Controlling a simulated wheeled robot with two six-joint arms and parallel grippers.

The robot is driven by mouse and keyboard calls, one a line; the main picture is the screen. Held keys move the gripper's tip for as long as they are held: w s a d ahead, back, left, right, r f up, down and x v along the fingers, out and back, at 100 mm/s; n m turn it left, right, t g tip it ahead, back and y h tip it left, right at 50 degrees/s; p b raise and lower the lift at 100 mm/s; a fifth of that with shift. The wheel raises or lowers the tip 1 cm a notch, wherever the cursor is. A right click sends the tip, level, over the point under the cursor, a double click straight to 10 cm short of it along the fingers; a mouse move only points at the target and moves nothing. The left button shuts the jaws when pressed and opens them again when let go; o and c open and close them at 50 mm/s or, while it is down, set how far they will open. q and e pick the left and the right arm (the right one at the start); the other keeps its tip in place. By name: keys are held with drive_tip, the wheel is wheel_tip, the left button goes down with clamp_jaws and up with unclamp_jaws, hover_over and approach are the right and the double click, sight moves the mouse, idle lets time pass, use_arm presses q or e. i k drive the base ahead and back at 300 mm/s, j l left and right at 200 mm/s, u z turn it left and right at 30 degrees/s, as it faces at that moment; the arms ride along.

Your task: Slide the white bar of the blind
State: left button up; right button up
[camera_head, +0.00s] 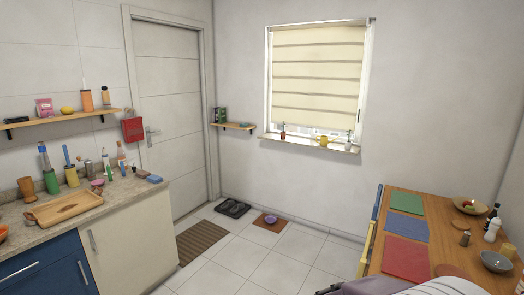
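The cream blind (318,72) with darker horizontal bands hangs in the white window frame on the back wall, to the right of the door. It covers most of the window, and a narrow strip of glass shows below its lower edge. A thin rail (320,23) runs along the top of the blind. The white bar is too small to tell apart from the pale frame and the blind's edges at this distance. Neither of my grippers is in view.
A wooden table (443,223) with coloured mats stands at the right. A counter (110,198) is at the left. Tiled floor (285,270) lies open between them, with mats near the door.

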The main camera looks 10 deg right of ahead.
sight(334, 120)
drive_tip(key=i+l+z, duration=0.15)
drive_tip(key=i, duration=0.5)
drive_tip(key=i+z, duration=0.15)
drive_tip(key=i, duration=0.45)
drive_tip(key=i+z, duration=0.15)
drive_tip(key=i, duration=0.5)
drive_tip(key=i+j+z, duration=0.15)
drive_tip(key=i, duration=0.5)
drive_tip(key=i+j+z, duration=0.15)
drive_tip(key=i, duration=0.45)
drive_tip(key=i+z, duration=0.2)
drive_tip(key=i, duration=1.65)
